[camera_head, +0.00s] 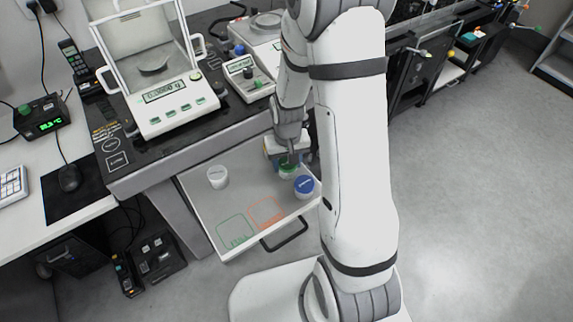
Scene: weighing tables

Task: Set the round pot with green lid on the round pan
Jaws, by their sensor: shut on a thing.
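The round pot with green lid (288,172) is at the back right of a pulled-out drawer (205,200). My gripper (287,158) is above it, pointing down, with the jaws shut on it. Its lower part is partly hidden, and I cannot tell whether it still touches the drawer floor. A round metal pan (267,20) is on the open balance at the back, partly hidden by my arm. Another pan (152,66) is inside a balance with a glass shield (140,35), further left.
A blue-lidded pot (304,187) stands close to the green-lidded one. A white cup (217,177) is at the drawer's left. Green (235,231) and orange (267,212) outlines mark the drawer floor. A small device (247,76) stands on the dark bench between the balances.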

